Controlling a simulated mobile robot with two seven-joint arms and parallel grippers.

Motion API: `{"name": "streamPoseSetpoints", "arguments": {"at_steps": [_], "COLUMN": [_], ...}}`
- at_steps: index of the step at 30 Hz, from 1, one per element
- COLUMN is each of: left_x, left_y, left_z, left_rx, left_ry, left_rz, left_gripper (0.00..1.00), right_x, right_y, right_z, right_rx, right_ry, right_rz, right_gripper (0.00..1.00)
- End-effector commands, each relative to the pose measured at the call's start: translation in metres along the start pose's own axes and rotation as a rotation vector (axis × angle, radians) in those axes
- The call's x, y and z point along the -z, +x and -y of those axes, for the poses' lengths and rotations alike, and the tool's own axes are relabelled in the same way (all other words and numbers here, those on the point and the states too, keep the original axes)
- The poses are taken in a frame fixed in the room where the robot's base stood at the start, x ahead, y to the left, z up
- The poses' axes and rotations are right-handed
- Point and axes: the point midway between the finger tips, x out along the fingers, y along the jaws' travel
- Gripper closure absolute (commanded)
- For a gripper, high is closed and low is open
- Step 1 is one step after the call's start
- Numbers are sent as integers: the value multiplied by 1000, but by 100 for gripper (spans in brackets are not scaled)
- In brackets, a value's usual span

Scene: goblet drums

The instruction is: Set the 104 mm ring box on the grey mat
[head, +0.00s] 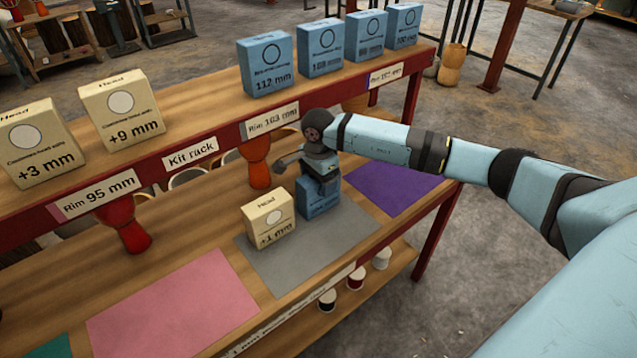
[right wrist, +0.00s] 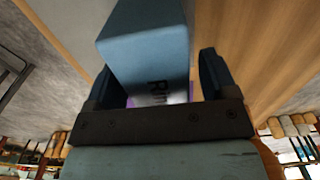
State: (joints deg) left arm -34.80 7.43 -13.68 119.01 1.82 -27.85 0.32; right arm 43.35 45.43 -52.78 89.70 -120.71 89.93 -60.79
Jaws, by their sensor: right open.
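A blue ring box (head: 318,205) stands upright on the grey mat (head: 335,248), toward its back edge. Its print is too small to read in the head view and mostly cut off in the right wrist view. My right gripper (head: 322,180) is over this box with jaws open. In the right wrist view the blue box (right wrist: 148,45) stands between the two fingers, with a gap visible by the right finger. My left gripper is not in view.
A cream head box (head: 270,218) marked +1 mm stands on the grey mat left of the blue box. Purple (head: 395,192) and pink (head: 175,305) mats lie either side. The upper shelf holds several blue boxes, including 112 mm (head: 268,65), and cream boxes (head: 122,108). Orange drums (head: 258,165) stand behind.

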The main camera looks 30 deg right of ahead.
Motion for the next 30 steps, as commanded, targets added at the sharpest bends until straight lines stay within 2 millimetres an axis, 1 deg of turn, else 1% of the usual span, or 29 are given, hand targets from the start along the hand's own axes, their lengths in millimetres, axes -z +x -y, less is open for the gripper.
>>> {"name": "streamPoseSetpoints", "arguments": {"at_steps": [1, 9, 12, 15, 21, 30], "left_x": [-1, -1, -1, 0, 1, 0], "left_y": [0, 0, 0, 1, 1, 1], "left_z": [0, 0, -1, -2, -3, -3], "left_rx": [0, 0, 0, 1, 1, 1], "left_ry": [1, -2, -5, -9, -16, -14], "left_rz": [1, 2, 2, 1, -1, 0], "left_gripper": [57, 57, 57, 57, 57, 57], "right_x": [1, 0, 1, 1, 0, 0], "right_y": [-10, -69, -86, -99, -108, -108], "right_z": [1, 0, 0, 0, 0, 0], "right_rx": [3, 3, 2, 0, -1, -1], "right_ry": [-1, -1, -1, 0, 0, 0], "right_rz": [-1, -1, -2, -1, -1, 0], "right_gripper": [21, 21, 21, 21, 21, 21]}}
